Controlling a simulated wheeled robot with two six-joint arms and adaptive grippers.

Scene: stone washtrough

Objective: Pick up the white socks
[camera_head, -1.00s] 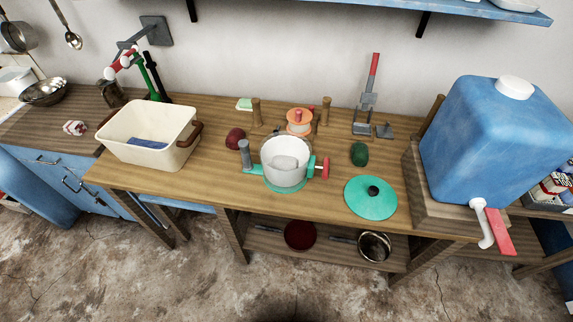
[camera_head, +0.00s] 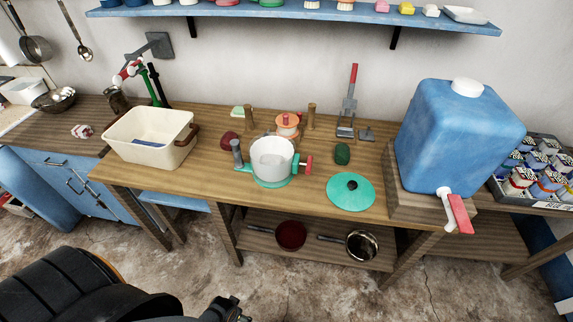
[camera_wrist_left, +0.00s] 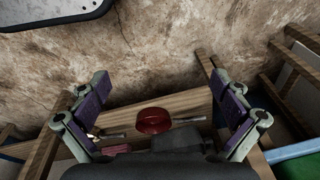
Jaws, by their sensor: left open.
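I cannot make out white socks for certain. A pale lump (camera_head: 272,161) lies inside the white pot (camera_head: 273,178) at the middle of the wooden bench; I cannot tell what it is. A small white and red bundle (camera_head: 82,131) lies on the counter at the left. My left arm comes in low at the left of the head view, over the floor in front of the bench. In the left wrist view my left gripper (camera_wrist_left: 163,108) is open and empty, its purple-padded fingers wide apart. My right gripper is not in view.
A cream basin (camera_head: 150,150) holds something blue. A teal lid (camera_head: 351,193) lies right of the pot. A blue water tank (camera_head: 455,135) stands at the right.

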